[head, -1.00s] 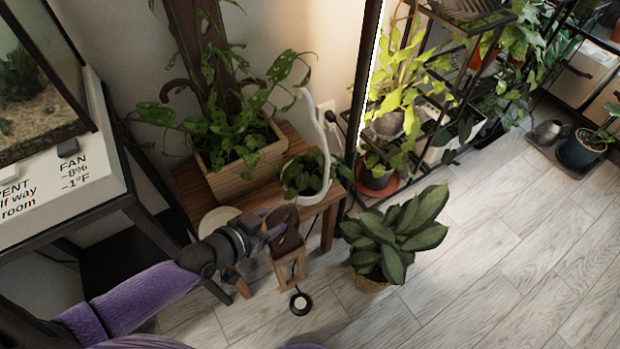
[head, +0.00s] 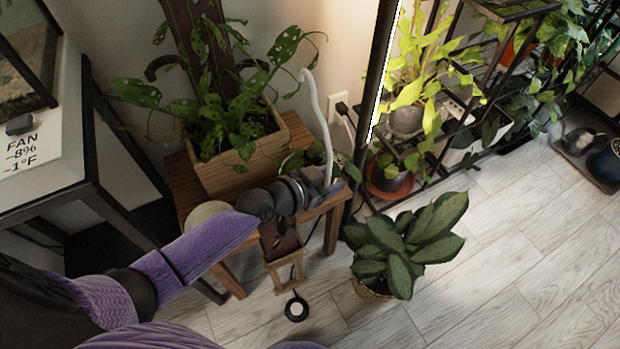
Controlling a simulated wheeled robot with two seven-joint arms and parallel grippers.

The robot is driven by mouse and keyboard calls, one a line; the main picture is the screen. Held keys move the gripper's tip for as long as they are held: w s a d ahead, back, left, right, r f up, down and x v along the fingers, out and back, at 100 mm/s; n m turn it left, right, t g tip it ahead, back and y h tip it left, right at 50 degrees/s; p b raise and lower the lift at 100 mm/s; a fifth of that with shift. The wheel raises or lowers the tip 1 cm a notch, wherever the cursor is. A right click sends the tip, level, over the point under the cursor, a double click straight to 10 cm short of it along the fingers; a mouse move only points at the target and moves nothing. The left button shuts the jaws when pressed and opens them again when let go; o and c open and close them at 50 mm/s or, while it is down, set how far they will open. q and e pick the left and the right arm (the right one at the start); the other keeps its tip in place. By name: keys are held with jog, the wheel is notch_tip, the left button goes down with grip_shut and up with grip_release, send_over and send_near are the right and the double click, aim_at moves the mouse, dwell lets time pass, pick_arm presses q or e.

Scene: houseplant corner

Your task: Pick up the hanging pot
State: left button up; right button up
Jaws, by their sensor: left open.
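The hanging pot, a small pot with a tall curved white hanger (head: 319,120) and green leaves, stands on the wooden bench (head: 180,172) beside the planter box. My left gripper (head: 334,190) reaches across the front of the pot and hides most of its body. The gripper is open; its fingers are at the pot's near side, and I cannot tell whether they touch it. My right gripper is not in view.
A wooden planter box (head: 240,160) with a leafy plant fills the bench's back. A brown wooden stand (head: 283,270) is below my gripper. A leafy floor plant (head: 405,245) stands to the right, near a black shelf rack. Floor at lower right is clear.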

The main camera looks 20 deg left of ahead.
pick_arm(q)
jog(key=shift+r, duration=0.1)
grip_shut()
dwell(1.3)
